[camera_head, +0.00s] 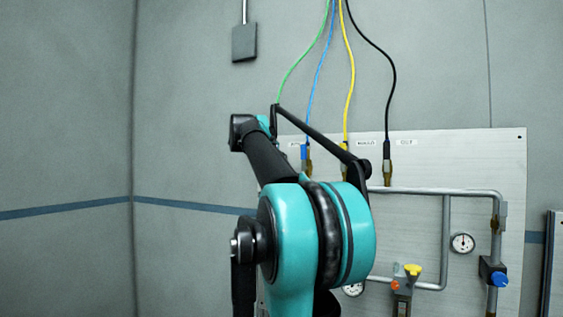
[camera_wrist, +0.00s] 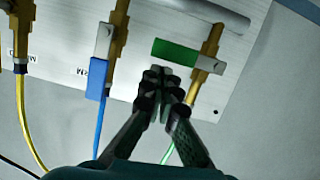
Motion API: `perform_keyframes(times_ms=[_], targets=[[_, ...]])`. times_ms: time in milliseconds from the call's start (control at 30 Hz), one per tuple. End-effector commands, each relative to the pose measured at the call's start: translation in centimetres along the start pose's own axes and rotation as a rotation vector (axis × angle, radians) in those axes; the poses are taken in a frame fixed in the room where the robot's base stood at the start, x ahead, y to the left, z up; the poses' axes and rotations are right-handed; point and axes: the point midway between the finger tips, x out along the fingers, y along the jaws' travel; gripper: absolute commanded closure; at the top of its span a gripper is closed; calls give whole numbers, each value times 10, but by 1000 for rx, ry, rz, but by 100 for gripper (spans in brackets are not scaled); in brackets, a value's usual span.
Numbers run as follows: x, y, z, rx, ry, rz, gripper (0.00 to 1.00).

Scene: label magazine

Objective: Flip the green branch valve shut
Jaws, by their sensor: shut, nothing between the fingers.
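The green branch valve's handle (camera_wrist: 175,52) shows in the wrist view, upper middle. It lies crosswise to its brass stem (camera_wrist: 211,42), with the green grip pointing left of the stem and a bare metal end at the stem. My gripper (camera_wrist: 160,74) is shut and empty, its fingertips just below the green grip. Whether they touch it I cannot tell. A green hose (camera_wrist: 168,152) runs below the stem, partly behind the fingers. In the head view my arm hides the green valve and the gripper.
A blue-handled valve (camera_wrist: 97,78) stands left of the green one in the wrist view, its handle along its stem. A yellow hose (camera_wrist: 27,125) hangs farther left. In the head view, pipes (camera_head: 424,190), a gauge (camera_head: 462,243) and a blue knob (camera_head: 500,279) occupy the panel's right.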

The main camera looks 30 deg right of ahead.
Motion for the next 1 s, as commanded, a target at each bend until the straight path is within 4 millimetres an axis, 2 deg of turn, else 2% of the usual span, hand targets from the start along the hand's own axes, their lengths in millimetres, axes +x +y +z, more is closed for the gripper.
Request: perform_keyframes(times_ms=[200, 400, 600, 800, 1000], targets=[[-1, 9, -36, 0, 0, 0, 100], [-49, 8, -33, -2, 0, -5, 100], [-83, 9, -33, -2, 1, -4, 100], [-99, 10, -34, -1, 1, -2, 100], [-102, 10, -33, 0, 1, -2, 100]])
